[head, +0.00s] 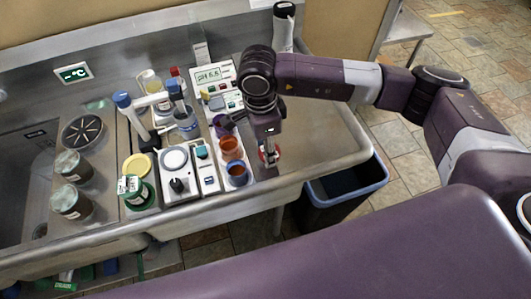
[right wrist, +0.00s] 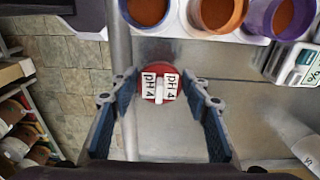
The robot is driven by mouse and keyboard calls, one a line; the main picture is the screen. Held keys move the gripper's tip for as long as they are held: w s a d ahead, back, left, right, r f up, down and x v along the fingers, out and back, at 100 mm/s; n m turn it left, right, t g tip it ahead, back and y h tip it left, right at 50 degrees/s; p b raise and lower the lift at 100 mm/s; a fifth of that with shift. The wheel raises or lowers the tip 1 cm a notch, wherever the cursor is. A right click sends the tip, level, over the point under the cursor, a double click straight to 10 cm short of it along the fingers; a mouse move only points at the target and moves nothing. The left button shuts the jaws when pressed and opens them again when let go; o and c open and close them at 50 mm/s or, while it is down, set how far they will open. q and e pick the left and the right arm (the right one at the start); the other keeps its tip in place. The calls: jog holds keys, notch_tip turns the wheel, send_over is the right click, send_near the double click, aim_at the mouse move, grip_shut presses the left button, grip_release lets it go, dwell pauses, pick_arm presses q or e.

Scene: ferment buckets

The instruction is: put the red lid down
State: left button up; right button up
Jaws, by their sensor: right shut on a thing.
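The red lid (right wrist: 159,86) is round and carries two white "pH 4" labels with a pale piece between them. In the right wrist view it sits between the fingers of my right gripper (right wrist: 160,88), which is shut on it. In the head view my right gripper (head: 269,150) points down over the bare steel right of the cups, with the lid (head: 264,157) at its tips, partly hidden. I cannot tell whether the lid touches the steel. My left gripper is not in view.
Blue (head: 237,174), orange (head: 231,148) and purple (head: 222,126) cups of brown liquid stand in a row left of the gripper. A pH meter (head: 211,75) stands behind. Bare steel (head: 318,125) lies to the right. A bin (head: 345,190) stands below the counter's edge.

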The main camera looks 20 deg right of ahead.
notch_tip(320, 180, down, 5)
jog(key=shift+r+p, duration=0.1)
jog(key=shift+p, duration=0.6)
jog(key=shift+f, duration=0.2)
jog(key=o, duration=0.3)
jog(key=shift+o, duration=0.7)
jog(key=shift+r, duration=0.1)
